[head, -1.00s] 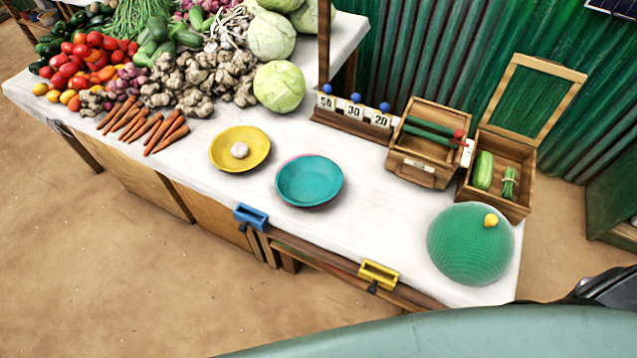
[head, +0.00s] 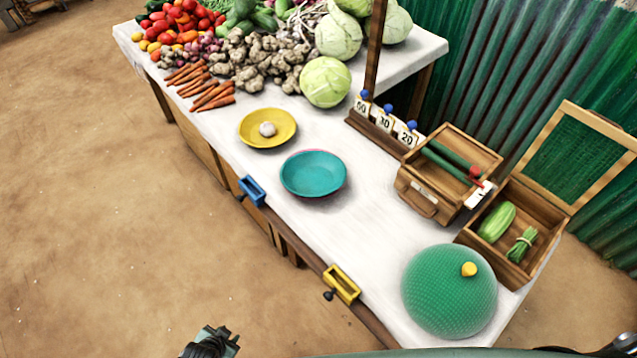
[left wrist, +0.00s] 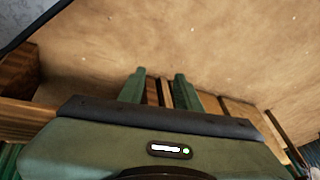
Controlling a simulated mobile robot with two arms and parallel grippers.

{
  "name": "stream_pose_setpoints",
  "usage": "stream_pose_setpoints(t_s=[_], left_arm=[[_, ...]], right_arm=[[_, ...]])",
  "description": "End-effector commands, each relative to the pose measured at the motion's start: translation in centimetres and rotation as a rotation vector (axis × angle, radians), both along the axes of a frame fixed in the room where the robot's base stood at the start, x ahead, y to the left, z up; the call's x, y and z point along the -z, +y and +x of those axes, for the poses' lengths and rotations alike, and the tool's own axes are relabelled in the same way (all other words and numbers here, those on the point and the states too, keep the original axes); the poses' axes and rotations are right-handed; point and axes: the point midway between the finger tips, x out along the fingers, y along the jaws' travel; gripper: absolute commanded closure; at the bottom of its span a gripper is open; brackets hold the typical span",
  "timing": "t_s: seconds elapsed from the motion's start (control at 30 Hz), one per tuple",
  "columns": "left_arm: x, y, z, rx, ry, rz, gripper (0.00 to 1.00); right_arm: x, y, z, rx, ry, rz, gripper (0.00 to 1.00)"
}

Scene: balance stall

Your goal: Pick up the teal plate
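The teal plate (head: 313,174) lies on the white table top (head: 372,215), near its front edge. A thin pink edge shows along its rim. It looks empty. My left gripper (head: 222,338) shows only in part at the bottom of the head view, out in front of the table and well apart from the plate. In the left wrist view its two fingers (left wrist: 159,76) stand apart with nothing between them; the plate is not seen there. My right gripper is not in view.
A yellow plate (head: 250,132) with a pale bulb stands just left of the teal plate. Blue (head: 252,190) and yellow (head: 342,284) holders sit on the front edge. A green mesh dome (head: 450,300) and wooden boxes (head: 440,185) stand to the right. Vegetables fill the far end.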

Motion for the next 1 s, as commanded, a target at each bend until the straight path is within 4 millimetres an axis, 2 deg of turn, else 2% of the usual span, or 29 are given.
stream_pose_setpoints(t_s=[0.03,0.17,0.33,0.37,0.47,0.53,0.6,0.7,0.73,0.8,0.87,1.0], left_arm=[[-0.8,-0.1,2.4,0.045,-0.040,0.011,0.66],[-3.6,-0.9,7.9,0.168,-0.134,0.044,0.66],[-9.0,-3.0,15.6,0.379,-0.288,0.109,0.66],[-10.3,-3.6,17.0,0.426,-0.322,0.125,0.66],[-16.1,-6.4,22.0,0.628,-0.465,0.203,0.66],[-20.8,-9.0,24.5,0.796,-0.574,0.274,0.66],[-24.9,-11.6,25.5,0.953,-0.669,0.346,0.66],[-29.0,-14.2,25.5,1.118,-0.764,0.425,0.66],[-29.8,-14.8,25.3,1.154,-0.783,0.441,0.66],[-31.1,-15.7,25.0,1.211,-0.814,0.470,0.66],[-31.6,-16.4,25.0,1.238,-0.829,0.483,0.66],[-31.2,-17.3,26.1,1.247,-0.834,0.488,0.66]], right_arm=[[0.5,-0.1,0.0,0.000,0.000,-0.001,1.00],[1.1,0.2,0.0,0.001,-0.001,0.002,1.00],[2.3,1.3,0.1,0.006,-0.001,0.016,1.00],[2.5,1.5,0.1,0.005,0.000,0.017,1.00],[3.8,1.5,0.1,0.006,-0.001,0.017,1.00],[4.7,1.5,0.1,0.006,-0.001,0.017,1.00],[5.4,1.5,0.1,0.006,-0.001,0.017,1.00],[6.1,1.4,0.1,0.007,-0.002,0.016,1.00],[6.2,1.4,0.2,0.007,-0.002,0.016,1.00],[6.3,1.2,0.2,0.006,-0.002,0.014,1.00],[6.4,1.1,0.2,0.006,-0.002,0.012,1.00],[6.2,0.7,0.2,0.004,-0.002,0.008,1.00]])
